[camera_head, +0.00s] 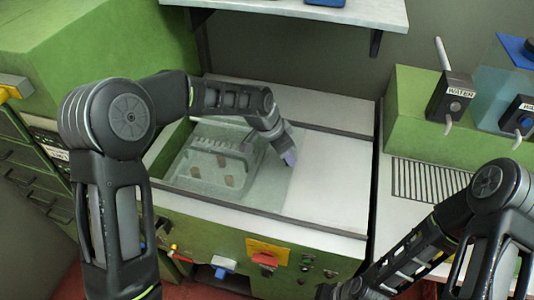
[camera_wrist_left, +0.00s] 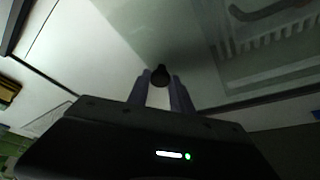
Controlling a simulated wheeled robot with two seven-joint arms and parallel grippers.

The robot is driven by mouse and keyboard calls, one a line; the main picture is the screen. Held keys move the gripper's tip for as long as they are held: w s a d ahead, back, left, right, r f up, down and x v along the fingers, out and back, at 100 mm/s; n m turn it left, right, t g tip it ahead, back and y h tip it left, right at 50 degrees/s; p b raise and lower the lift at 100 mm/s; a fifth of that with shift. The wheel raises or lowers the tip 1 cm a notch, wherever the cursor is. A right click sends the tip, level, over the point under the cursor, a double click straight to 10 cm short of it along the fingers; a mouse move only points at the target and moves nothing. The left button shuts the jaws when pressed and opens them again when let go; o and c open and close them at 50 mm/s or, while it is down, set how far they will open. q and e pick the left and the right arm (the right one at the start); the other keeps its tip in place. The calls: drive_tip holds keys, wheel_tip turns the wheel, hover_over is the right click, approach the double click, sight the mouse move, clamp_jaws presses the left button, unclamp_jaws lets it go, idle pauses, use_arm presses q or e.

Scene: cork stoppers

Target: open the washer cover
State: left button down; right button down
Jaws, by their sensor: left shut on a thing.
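The washer is a green machine with a white top (camera_head: 325,185). Its see-through cover (camera_head: 272,187) lies over the left part of the top, and a pale rack with a few brown corks (camera_head: 225,180) shows through it. My left gripper (camera_head: 289,158) is at the cover's right part. In the left wrist view the gripper (camera_wrist_left: 160,88) is shut on a small black knob (camera_wrist_left: 160,73) on the cover (camera_wrist_left: 200,50). The fingers hide the knob in the head view. My right arm comes in at the lower right, and its gripper is outside the frame.
The white top to the right of the cover is bare, between dark rails (camera_head: 260,212). A shelf (camera_head: 330,10) hangs above. Controls (camera_head: 265,258) line the front.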

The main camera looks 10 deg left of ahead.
use_arm(q)
drive_tip(key=d+b, duration=0.1)
drive_tip(key=d, duration=0.6)
drive_tip(key=s+d+b, duration=0.1)
drive_tip(key=d, duration=0.7)
drive_tip(key=d+b, duration=0.1)
drive_tip(key=d, duration=0.6)
drive_tip(key=shift+s+d, duration=0.2)
drive_tip(key=shift+s, duration=0.05)
drive_tip(key=c, duration=1.1)
unclamp_jaws()
drive_tip(key=shift+c, duration=0.2)
drive_tip(key=shift+a+r, duration=0.1)
drive_tip(key=shift+r, duration=0.05)
drive_tip(key=b+v, duration=0.1)
drive_tip(key=v, duration=0.6)
drive_tip(key=shift+r, duration=0.25)
drive_tip(key=shift+s, duration=0.1)
